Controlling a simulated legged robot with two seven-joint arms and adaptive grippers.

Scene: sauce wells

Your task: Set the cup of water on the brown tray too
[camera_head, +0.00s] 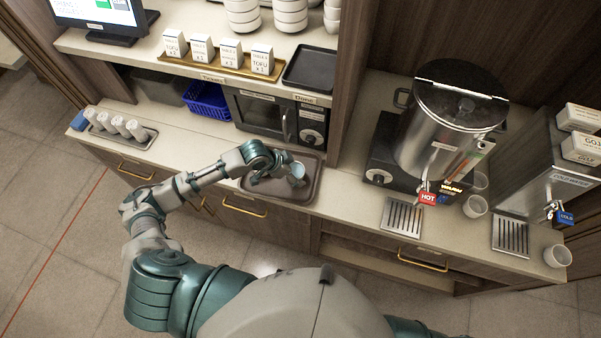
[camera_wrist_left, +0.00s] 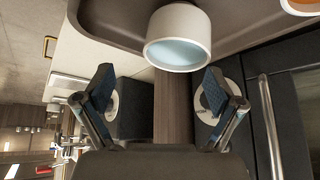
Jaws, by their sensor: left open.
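The brown tray (camera_head: 283,193) lies on the counter in front of the microwave, and its rim shows in the left wrist view (camera_wrist_left: 112,38). A white cup with pale blue inside (camera_head: 297,169) is at the tray; it shows larger in the left wrist view (camera_wrist_left: 178,40), just beyond my fingertips. My left gripper (camera_head: 276,174) is over the tray; in the left wrist view (camera_wrist_left: 157,88) its two fingers are spread apart with nothing between them. Part of another white cup with orange inside (camera_wrist_left: 304,7) shows at that view's top right corner. My right gripper is out of view.
The microwave (camera_head: 262,116) stands close behind the tray. A rack of rolled white items (camera_head: 122,127) lies at left. The steel water urn (camera_head: 449,125) and loose cups (camera_head: 475,206) stand right. Counter left of the tray is clear.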

